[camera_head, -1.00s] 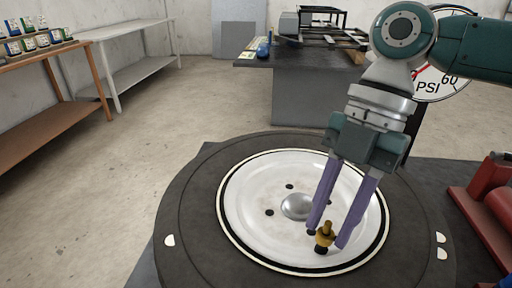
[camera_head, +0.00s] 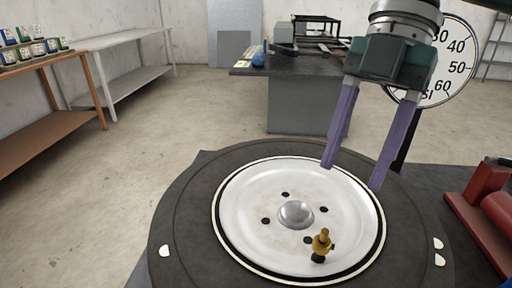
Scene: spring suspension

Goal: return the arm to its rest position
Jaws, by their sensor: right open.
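My right gripper (camera_head: 351,177) is open and empty, with its two purple fingers pointing down. It hangs above the far right part of the round white disc (camera_head: 255,195), apart from the brass fitting. The small brass fitting (camera_head: 321,243) stands on the near right part of the disc, with a dark lower end. The disc has a domed silver centre (camera_head: 296,214) and several dark holes. My left gripper is not in view.
A dark round platform (camera_head: 180,215) surrounds the disc. A red device (camera_head: 490,205) is at the right. A pressure gauge (camera_head: 450,65) stands behind the gripper. A dark table (camera_head: 300,100) and shelves (camera_head: 50,115) are farther back; floor at left is clear.

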